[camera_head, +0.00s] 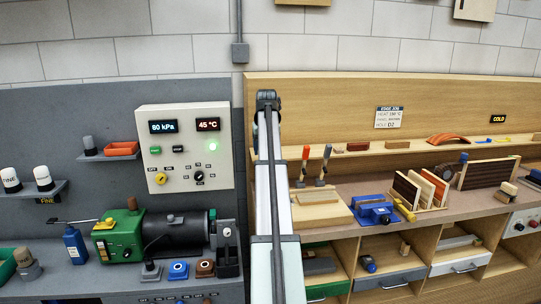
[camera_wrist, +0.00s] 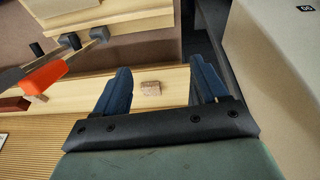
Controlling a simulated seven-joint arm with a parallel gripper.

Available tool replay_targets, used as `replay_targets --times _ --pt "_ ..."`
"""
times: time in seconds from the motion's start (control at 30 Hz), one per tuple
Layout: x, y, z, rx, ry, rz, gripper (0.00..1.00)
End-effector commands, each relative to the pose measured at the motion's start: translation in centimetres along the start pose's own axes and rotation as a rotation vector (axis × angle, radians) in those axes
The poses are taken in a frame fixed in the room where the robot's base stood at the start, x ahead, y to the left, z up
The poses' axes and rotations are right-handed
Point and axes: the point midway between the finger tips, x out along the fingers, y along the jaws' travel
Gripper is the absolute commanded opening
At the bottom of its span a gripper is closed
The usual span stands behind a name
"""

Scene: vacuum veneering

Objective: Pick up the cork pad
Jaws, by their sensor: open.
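The cork pad (camera_wrist: 150,88) is a small speckled brown block lying on a pale wooden shelf (camera_wrist: 175,78) in the wrist view. My gripper (camera_wrist: 159,68) is open, with one blue finger to the left of the pad and one to the right in the picture. There is a gap on both sides, and nothing is held. I cannot tell how far the fingers are above the shelf. In the head view I cannot make out the pad or the fingers; my arm covers that stretch of shelf.
An orange-handled clamp (camera_wrist: 45,75) is close to the left finger, with a dark brown block (camera_wrist: 14,104) beyond it. A large pale panel (camera_wrist: 275,70) stands at the right. In the head view, a wooden board (camera_head: 322,214) and a blue tool (camera_head: 374,210) lie on the bench.

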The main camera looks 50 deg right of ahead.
Motion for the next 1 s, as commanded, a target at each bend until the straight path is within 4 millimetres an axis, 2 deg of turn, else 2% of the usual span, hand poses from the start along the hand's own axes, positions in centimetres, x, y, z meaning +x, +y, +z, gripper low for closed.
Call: replay_targets --times 0.03,0.13,0.23,0.4,0.57,1.0 --pt "-1.3 1.4 -2.9 0.012 0.021 -0.006 0.72" --pt "-2.9 3.0 -5.8 0.027 0.052 -0.018 0.72" --pt "-4.0 4.0 -7.6 0.036 0.075 -0.026 0.72" --pt "-4.6 4.8 -8.6 0.042 0.09 -0.031 0.72" --pt "-3.3 4.7 -8.7 0.042 0.089 -0.032 0.72" --pt "3.3 4.4 -9.3 0.042 0.09 -0.031 0.72"
